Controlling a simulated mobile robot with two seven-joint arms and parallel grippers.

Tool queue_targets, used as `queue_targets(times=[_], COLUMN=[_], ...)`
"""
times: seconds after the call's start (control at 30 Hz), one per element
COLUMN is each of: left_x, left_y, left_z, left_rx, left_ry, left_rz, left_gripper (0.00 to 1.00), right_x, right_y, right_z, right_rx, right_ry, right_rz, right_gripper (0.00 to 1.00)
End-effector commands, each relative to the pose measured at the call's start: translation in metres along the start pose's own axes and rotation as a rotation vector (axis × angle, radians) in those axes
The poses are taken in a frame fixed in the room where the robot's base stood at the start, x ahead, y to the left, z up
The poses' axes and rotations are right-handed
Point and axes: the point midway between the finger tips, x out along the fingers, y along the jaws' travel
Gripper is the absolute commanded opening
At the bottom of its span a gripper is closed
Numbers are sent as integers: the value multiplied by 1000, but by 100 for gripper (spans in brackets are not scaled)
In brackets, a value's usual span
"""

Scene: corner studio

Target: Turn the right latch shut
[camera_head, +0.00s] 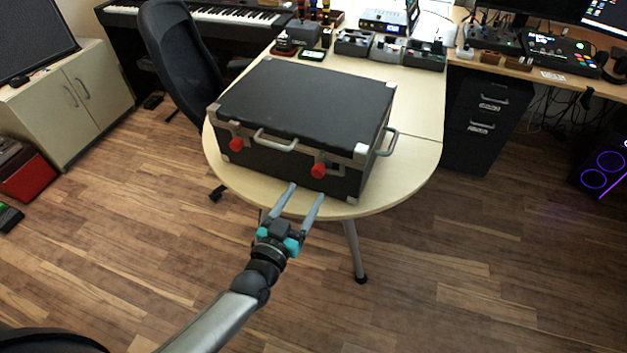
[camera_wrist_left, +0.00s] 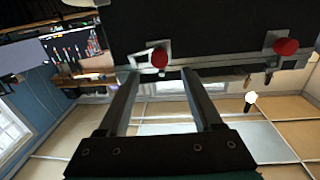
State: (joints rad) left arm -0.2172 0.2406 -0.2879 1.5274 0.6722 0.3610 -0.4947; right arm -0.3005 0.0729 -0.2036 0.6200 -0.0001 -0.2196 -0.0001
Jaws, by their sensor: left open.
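The black case (camera_head: 305,100) with metal corners lies closed on the rounded table. Two red latch knobs are on its front. The right latch (camera_head: 318,170) is near the right corner, and the left latch (camera_head: 236,145) is on the other side of the handle. My left gripper (camera_head: 305,191) is open and empty, in front of and a little below the right latch. In the left wrist view, which looks upside down, the right latch (camera_wrist_left: 160,57) shows beyond and between the open fingers (camera_wrist_left: 160,73). The left latch (camera_wrist_left: 286,46) is to the right there. My right gripper is out of view.
The grey front handle (camera_head: 275,141) sits between the latches, and another handle (camera_head: 388,142) sticks out at the right side. The pale table (camera_head: 415,165) has a narrow bare rim before the case. A dark chair (camera_head: 180,60) stands close at left. The floor in front is clear.

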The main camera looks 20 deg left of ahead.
Motion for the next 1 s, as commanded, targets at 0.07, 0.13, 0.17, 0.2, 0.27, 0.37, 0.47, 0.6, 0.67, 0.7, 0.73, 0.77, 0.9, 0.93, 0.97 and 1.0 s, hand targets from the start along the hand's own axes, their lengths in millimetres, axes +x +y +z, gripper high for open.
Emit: queue_targets(times=[0.07, 0.13, 0.17, 0.2, 0.27, 0.37, 0.47, 0.6, 0.67, 0.7, 0.73, 0.77, 0.9, 0.93, 0.97, 1.0], left_x=[16, 26, 30, 36, 42, 51, 56, 58, 58, 58, 58, 58, 58, 58, 58, 58], left_y=[0, 0, 0, 0, 0, 1, 0, 0, 0, 0, 0, 0, 0, 0, 0, 0], left_z=[0, 0, 0, 0, 1, 1, 0, 0, 0, 0, 0, 0, 0, 0, 0, 0], left_rx=[0, 1, 0, -1, -1, 1, 1, 0, 0, 0, 0, 0, 0, 0, 0, 0], left_ry=[2, 2, 2, 2, 0, 0, 0, -1, -1, -1, -1, -1, -1, -1, -1, -1], left_rz=[0, 0, 0, 1, 1, 1, 1, 1, 1, 1, 1, 1, 1, 1, 1, 1], left_gripper=[67, 67, 67, 67, 67, 67, 67, 67, 67, 67, 67, 67, 54, 51, 48, 43], right_x=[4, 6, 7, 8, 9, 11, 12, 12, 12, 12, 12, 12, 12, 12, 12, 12], right_y=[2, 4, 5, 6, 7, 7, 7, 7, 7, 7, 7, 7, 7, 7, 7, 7], right_z=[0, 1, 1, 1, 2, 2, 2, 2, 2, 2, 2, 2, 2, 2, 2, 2], right_rx=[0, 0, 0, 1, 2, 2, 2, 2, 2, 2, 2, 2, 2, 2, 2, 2], right_ry=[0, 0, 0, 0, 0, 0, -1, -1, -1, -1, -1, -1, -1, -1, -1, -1], right_rz=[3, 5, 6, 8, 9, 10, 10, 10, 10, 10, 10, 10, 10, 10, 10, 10], right_gripper=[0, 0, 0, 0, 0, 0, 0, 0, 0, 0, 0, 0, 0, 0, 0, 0])
